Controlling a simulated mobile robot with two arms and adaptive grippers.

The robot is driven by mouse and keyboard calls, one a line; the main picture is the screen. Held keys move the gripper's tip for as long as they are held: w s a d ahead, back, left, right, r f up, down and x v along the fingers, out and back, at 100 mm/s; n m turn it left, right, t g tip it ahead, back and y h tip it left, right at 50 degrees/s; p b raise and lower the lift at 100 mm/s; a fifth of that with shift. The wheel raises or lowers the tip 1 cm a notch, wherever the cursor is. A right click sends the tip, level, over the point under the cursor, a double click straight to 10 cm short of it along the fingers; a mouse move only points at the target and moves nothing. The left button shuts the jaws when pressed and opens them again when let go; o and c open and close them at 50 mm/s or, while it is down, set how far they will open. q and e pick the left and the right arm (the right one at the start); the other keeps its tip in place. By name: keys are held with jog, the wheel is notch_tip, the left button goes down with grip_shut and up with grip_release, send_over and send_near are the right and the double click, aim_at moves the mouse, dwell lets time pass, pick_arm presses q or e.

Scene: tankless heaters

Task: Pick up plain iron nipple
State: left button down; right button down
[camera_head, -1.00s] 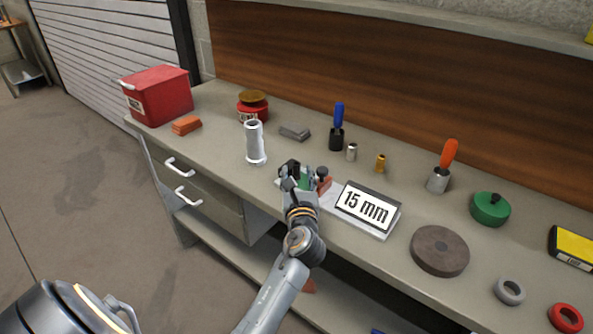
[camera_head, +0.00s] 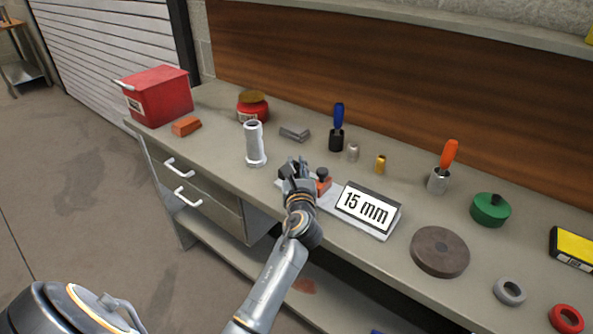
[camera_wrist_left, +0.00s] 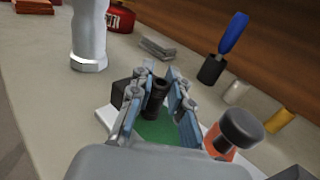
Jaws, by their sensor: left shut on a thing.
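The plain iron nipple (camera_wrist_left: 157,98) looks like a short dark tube with an open top. In the left wrist view it stands upright between the fingers of my left gripper (camera_wrist_left: 158,90), over a green patch on a pale tray (camera_wrist_left: 109,118). My left gripper is shut on it; it also shows in the head view (camera_head: 297,170), where its fingers hide the nipple. I cannot tell whether the nipple touches the green surface. My right gripper is not in view.
A black block (camera_wrist_left: 127,93) stands close left of the fingers, and an orange-and-black part (camera_wrist_left: 234,132) close right. A tall grey pipe piece (camera_head: 254,145) stands to the left. The 15 mm sign (camera_head: 366,206) stands right.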

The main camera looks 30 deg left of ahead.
aim_at(296, 164)
pick_arm(q)
notch_tip(296, 164, up, 10)
jog(key=p, duration=0.2)
jog(key=shift+p, duration=0.35)
